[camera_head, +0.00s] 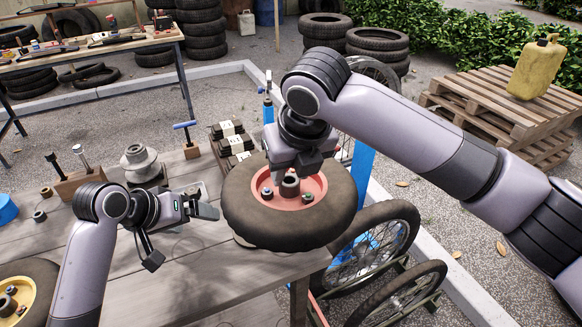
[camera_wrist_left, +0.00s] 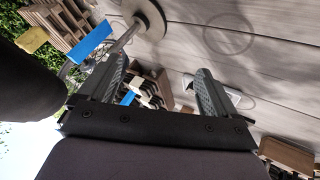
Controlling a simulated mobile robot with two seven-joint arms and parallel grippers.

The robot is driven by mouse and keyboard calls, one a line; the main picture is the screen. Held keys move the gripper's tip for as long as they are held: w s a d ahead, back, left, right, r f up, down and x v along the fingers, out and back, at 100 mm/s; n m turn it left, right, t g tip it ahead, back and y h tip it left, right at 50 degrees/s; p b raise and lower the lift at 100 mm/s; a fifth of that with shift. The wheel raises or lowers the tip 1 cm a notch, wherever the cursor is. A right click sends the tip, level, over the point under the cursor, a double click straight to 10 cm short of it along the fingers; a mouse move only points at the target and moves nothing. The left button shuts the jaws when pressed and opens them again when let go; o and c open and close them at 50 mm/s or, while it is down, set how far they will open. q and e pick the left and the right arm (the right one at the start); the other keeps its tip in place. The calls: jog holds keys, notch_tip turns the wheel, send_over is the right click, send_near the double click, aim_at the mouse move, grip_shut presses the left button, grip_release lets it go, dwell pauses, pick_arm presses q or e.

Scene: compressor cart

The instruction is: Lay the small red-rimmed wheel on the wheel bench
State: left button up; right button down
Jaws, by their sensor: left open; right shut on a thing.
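The small red-rimmed wheel (camera_head: 335,217) has a dark tyre and a red rim with a hub and bolts. It lies flat over the right part of the wooden wheel bench (camera_head: 165,285). My right gripper (camera_head: 290,172) comes down from above and is shut on the wheel near its hub; the fingertips are partly hidden. I cannot tell whether the tyre touches the bench. My left gripper (camera_head: 184,235) is open and empty, left of the tyre and above the bench. Its two spread fingers also show in the left wrist view (camera_wrist_left: 160,78).
A yellow-rimmed wheel (camera_head: 22,287) is at the bench's lower left. A grey flanged hub (camera_head: 139,163) and dark blocks with white labels (camera_head: 232,138) stand at the back. Spoked wheels (camera_head: 375,240) stand right of the bench. Bare boards lie in front of my left gripper.

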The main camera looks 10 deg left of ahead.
pick_arm(q)
jog(key=s+d+f+m+g+h, duration=0.1)
jog(key=s+d+f+g, duration=0.2)
jog(key=s+d+f, duration=0.35)
jog(key=s+d+f+m+g+h, duration=0.2)
jog(key=s+d+f, duration=0.15)
jog(key=s, duration=0.55)
jog(key=s+a+f+m+t+y, duration=0.1)
jog(key=a+f+m+t+y, duration=0.1)
jog(key=f+t, duration=0.6)
jog(key=shift+s+a+m+y, duration=0.35)
jog(key=shift+a+y, duration=0.35)
jog(key=shift+y, duration=0.5)
